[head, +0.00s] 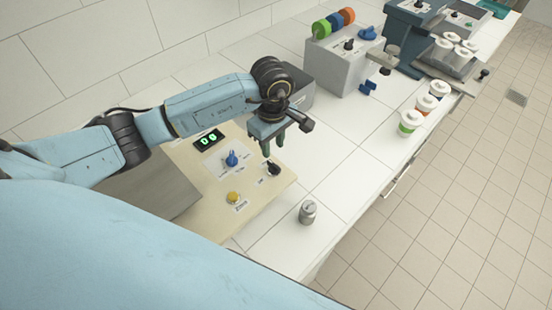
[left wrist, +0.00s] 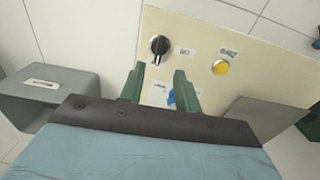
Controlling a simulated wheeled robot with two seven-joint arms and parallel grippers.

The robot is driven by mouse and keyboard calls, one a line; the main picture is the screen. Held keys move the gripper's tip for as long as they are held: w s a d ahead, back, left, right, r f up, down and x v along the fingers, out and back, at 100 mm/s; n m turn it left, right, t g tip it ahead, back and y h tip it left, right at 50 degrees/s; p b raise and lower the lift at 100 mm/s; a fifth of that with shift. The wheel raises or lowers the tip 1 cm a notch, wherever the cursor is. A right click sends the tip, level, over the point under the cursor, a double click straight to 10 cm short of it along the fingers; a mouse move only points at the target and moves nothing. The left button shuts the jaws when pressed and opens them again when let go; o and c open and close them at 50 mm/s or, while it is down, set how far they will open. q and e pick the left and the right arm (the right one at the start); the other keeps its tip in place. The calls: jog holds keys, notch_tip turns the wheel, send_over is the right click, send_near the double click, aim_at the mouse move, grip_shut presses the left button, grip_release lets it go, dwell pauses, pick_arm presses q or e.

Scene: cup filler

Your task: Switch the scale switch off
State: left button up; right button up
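A beige panel (head: 211,215) carries a green lit display (head: 209,139) that seems to read 00, a blue knob (head: 231,159), a yellow button (head: 233,197) and a black rotary switch (head: 273,168). My right gripper is out of view.
A small metal canister (head: 308,211) stands on the white counter (head: 340,190). A grey box (left wrist: 50,95) is beside the panel. Farther right are a dispenser with colored discs (head: 345,60) and several lidded cups (head: 411,121). The counter between is mostly clear.

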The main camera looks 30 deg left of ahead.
aim_at(274, 164)
pick_arm(q)
notch_tip(274, 164, down, 8)
jog(key=shift+r+p, duration=0.15)
jog(key=shift+p, duration=0.15)
jog(key=shift+c, duration=0.4)
grip_shut()
